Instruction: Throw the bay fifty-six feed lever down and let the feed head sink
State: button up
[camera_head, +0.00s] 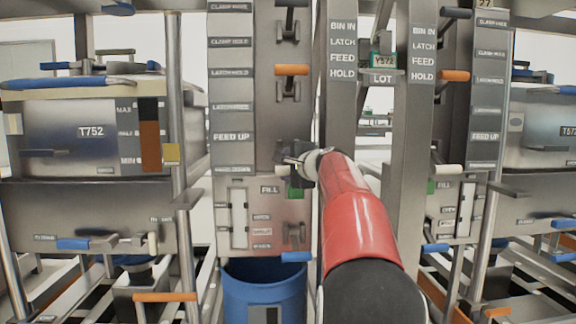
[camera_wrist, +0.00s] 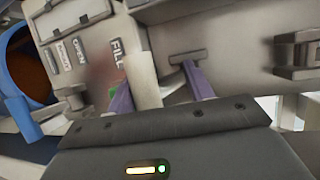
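In the wrist view, a pale cream lever handle (camera_wrist: 142,78) sits between the two purple fingers of my gripper (camera_wrist: 160,90). It lies close to the left finger, with a gap to the right finger, so the gripper looks open around it. In the head view, my gripper (camera_head: 303,168) is at the middle panel, left of the posts, and hides most of this lever. The panel (camera_head: 255,110) carries a "FEED UP" label (camera_head: 232,137) beside the gripper and a "FILL" label (camera_head: 269,189) below. I see no number fifty-six, and cannot make out the feed head.
A blue bin (camera_head: 262,292) stands below the panel. An orange-handled lever (camera_head: 291,70) is above my gripper, and a blue handle (camera_head: 295,257) is below. A similar station with a cream handle (camera_head: 446,169) stands to the right, past the labelled posts (camera_head: 341,100).

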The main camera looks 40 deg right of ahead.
jog(key=shift+s+r, duration=0.1)
jog(key=shift+r, duration=0.05)
jog(key=s+f+b, duration=0.1)
jog(key=s+b, duration=0.1)
jog(key=b, duration=0.1)
jog(key=shift+s+a+f, duration=0.15)
jog(key=shift+s+f, duration=0.15)
jog(key=shift+f, duration=0.1)
jog(key=shift+s+a+f, duration=0.1)
jog(key=shift+s+f, duration=0.3)
jog(key=shift+s, duration=0.5)
jog(key=shift+s+a+f, duration=0.1)
jog(key=shift+s+f, duration=0.3)
jog(key=shift+s, duration=0.45)
jog(key=shift+s+a+f, duration=0.1)
jog(key=shift+s+f, duration=0.3)
jog(key=shift+s, duration=0.5)
jog(key=v, duration=0.7)
jog(key=shift+s, duration=0.4)
